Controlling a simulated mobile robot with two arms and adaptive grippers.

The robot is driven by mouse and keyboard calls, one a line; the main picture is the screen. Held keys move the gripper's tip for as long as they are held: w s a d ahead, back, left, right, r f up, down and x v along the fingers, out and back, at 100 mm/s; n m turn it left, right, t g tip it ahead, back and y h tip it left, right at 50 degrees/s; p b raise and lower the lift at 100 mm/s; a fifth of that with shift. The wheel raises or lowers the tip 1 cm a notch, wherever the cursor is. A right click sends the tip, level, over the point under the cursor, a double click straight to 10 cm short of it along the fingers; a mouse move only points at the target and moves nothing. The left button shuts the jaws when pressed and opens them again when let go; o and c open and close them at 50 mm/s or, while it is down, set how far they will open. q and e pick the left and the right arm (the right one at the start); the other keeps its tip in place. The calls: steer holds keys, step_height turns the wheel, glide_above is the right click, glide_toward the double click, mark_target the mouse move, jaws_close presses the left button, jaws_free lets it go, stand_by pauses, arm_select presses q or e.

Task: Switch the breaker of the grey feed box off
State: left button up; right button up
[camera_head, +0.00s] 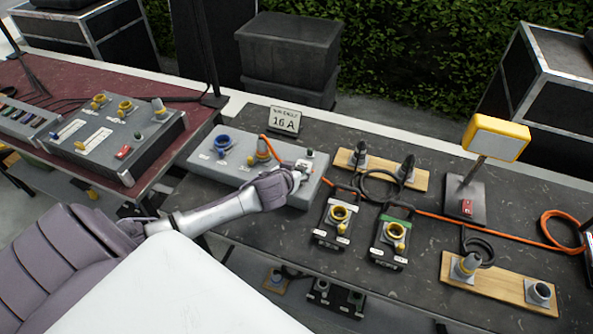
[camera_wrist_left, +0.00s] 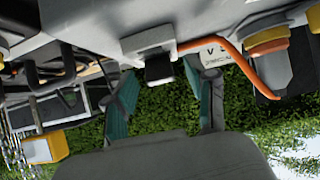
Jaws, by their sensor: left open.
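In the left wrist view the breaker (camera_wrist_left: 148,41) shows a white frame with a black lever (camera_wrist_left: 158,70). The two teal-lined fingers of my left gripper (camera_wrist_left: 164,72) are apart, one on each side of the lever. I cannot tell whether they touch it, nor which position the lever is in. My right gripper is not in view.
An orange cable (camera_wrist_left: 258,72) runs from a grey-and-yellow plug (camera_head: 262,150) close beside the breaker. The 16 A sign (camera_head: 284,121) stands behind the box. Two small socket boxes (camera_head: 338,218) and a wooden board with plugs (camera_head: 381,170) lie to the right.

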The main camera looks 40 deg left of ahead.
arm_select(q)
steer(key=v, duration=1.2)
steer(key=shift+s+f, duration=0.1)
